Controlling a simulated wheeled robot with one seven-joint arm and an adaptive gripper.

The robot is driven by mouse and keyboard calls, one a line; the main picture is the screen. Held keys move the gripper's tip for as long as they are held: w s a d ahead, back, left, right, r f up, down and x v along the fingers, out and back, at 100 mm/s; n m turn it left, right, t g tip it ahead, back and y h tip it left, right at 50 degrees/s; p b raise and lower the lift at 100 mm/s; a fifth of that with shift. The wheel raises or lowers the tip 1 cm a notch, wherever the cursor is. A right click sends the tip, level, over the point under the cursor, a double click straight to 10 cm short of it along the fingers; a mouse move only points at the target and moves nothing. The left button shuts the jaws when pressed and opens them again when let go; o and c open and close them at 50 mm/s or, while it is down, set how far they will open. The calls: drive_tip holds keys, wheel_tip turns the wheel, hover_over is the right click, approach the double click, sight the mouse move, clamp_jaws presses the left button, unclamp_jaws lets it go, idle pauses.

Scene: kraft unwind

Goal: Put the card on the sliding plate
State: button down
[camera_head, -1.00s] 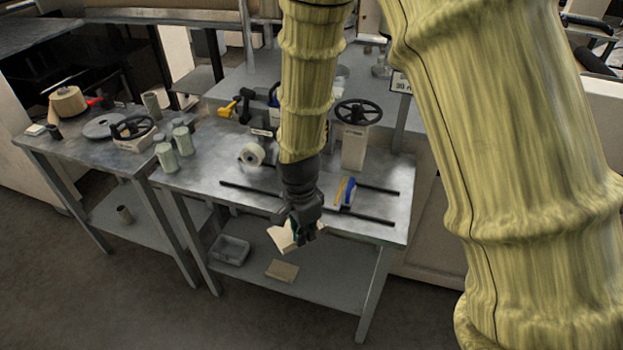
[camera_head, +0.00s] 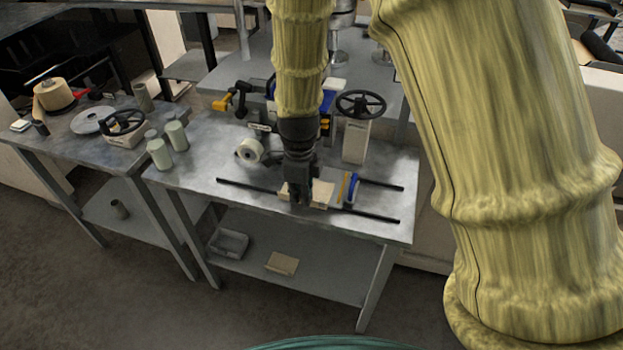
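My gripper (camera_head: 300,200) points down over the front part of the middle table. It appears shut on the cream card (camera_head: 321,193), which shows on both sides of the dark fingers. The card is roughly level, above or on the area between two dark rails (camera_head: 372,215); I cannot tell whether it touches anything below. A blue and yellow piece (camera_head: 350,188) stands upright just right of the card, between the rails. The sliding plate is not clearly distinguishable; the gripper and card cover part of the rail area.
A white roll (camera_head: 249,152) lies left of the gripper. A handwheel on a pale block (camera_head: 355,141) stands behind the rails. Yellow and black tools (camera_head: 236,101) lie at the back. Grey-green cylinders (camera_head: 159,154) stand on the left table. The lower shelf holds a grey tray (camera_head: 229,243).

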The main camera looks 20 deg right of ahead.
drive_tip(key=w+d, duration=0.1)
drive_tip(key=w, duration=0.1)
drive_tip(key=w+d+p, duration=0.1)
drive_tip(key=w+d, duration=0.1)
drive_tip(key=w+d+p, duration=0.1)
drive_tip(key=w, duration=0.1)
drive_tip(key=shift+w+d+f, duration=0.3)
drive_tip(key=shift+d+f, duration=0.05)
drive_tip(key=shift+f, duration=0.05)
drive_tip(key=shift+f+p, duration=0.9)
drive_tip(key=shift+f, duration=0.8)
drive_tip(key=shift+f, duration=0.1)
drive_tip(key=c, duration=1.7)
unclamp_jaws()
drive_tip(key=shift+o, duration=0.3)
wheel_tip(320, 180, up, 12)
drive_tip(key=b, duration=0.3)
drive_tip(key=shift+b, duration=0.35)
